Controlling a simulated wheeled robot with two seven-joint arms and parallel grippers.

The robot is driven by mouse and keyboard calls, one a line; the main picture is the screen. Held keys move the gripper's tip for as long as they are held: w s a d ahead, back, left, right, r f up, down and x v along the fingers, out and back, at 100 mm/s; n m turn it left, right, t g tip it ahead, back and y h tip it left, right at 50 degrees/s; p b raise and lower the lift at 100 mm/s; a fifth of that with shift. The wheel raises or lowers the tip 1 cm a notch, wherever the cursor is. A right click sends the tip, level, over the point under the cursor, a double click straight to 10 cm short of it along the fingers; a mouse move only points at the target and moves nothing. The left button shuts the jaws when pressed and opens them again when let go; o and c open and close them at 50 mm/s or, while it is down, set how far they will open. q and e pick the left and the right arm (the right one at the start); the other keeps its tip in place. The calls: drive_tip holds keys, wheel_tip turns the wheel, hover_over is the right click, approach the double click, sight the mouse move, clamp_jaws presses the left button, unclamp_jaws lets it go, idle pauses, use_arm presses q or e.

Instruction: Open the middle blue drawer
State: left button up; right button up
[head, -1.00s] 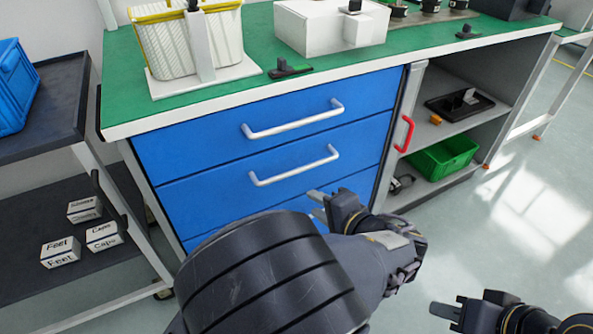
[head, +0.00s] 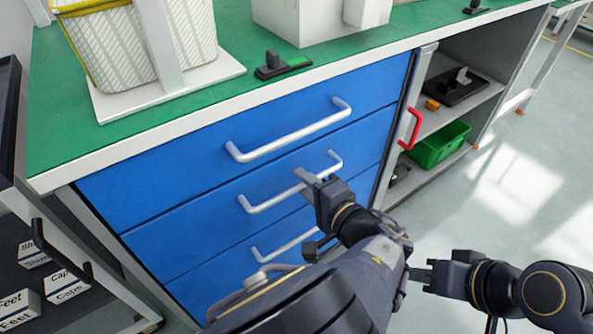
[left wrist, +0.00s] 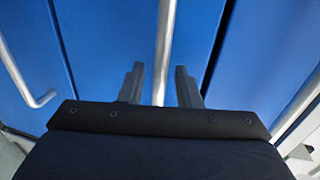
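The middle blue drawer (head: 190,222) sits flush in the cabinet front, between the top and bottom blue drawers. Its silver bar handle (head: 275,199) shows in the head view, with its right part close to my left gripper (head: 309,182). In the left wrist view, the fingers of my left gripper (left wrist: 160,85) are spread apart, and a silver handle bar (left wrist: 165,40) runs between them with a gap on each side. Whether the bar lies fully between the fingertips in depth is hard to tell. My right gripper (head: 424,274) hangs at the lower right, away from the drawers; its finger opening is unclear.
The top drawer handle (head: 290,133) is above and the bottom drawer handle (head: 285,245) below. A red handle (head: 410,129) stands right of the drawers, by open shelves with a green bin (head: 440,146). A dark cart (head: 8,120) is at left. The floor at right is clear.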

use_arm(q)
drive_tip(key=shift+w+a+f, duration=0.15)
drive_tip(key=shift+w+a, duration=0.1)
drive_tip(key=shift+w, duration=0.1)
clamp_jaws()
drive_tip(key=shift+s, duration=0.1)
